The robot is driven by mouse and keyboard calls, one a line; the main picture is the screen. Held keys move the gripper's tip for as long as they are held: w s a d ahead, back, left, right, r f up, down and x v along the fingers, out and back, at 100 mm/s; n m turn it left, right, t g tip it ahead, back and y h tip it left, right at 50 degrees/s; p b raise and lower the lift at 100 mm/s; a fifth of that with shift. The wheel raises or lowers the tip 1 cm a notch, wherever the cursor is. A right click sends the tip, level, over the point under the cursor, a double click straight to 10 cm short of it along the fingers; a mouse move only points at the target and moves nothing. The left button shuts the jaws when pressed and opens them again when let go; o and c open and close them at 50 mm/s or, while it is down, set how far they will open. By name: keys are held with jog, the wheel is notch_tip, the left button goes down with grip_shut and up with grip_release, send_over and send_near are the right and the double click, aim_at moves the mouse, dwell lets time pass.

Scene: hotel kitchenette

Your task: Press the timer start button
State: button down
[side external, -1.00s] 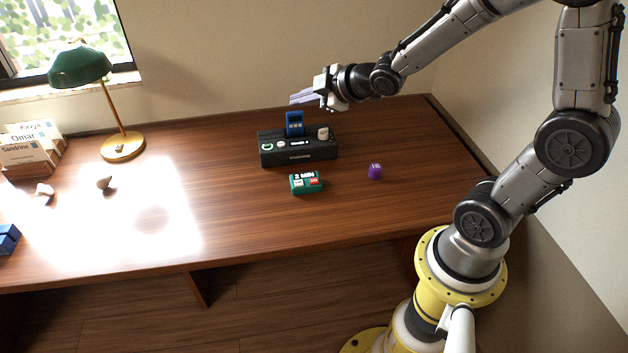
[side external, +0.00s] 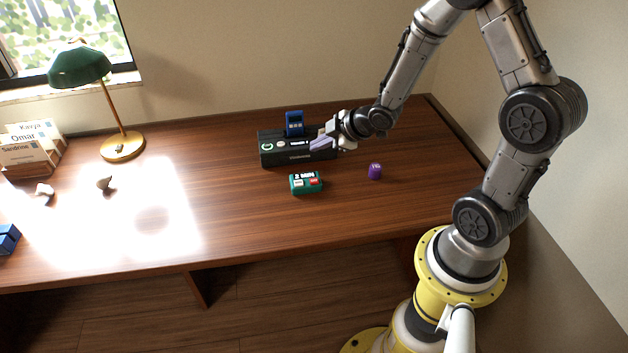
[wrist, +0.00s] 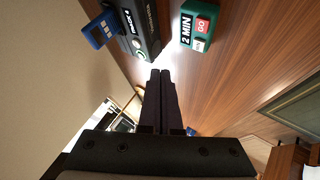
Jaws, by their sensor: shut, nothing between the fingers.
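The green timer (side external: 306,191) reads "2 MIN" and lies on the table in front of the black box. My gripper (side external: 314,146) is shut and empty. In the side view its fingertips overlap the right end of the black box, behind the timer. In the wrist view the fingertips (wrist: 160,73) are apart from the timer, below and left of it.
A green lamp (side external: 80,66) stands far left. The table in front of the timer is clear.

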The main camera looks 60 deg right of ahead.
aim_at(318, 182)
jog(key=shift+f, duration=4.3)
jog(key=shift+f, duration=0.4)
jog(key=shift+f, duration=0.4)
jog(key=shift+r, duration=0.8)
jog(key=shift+r, duration=2.5)
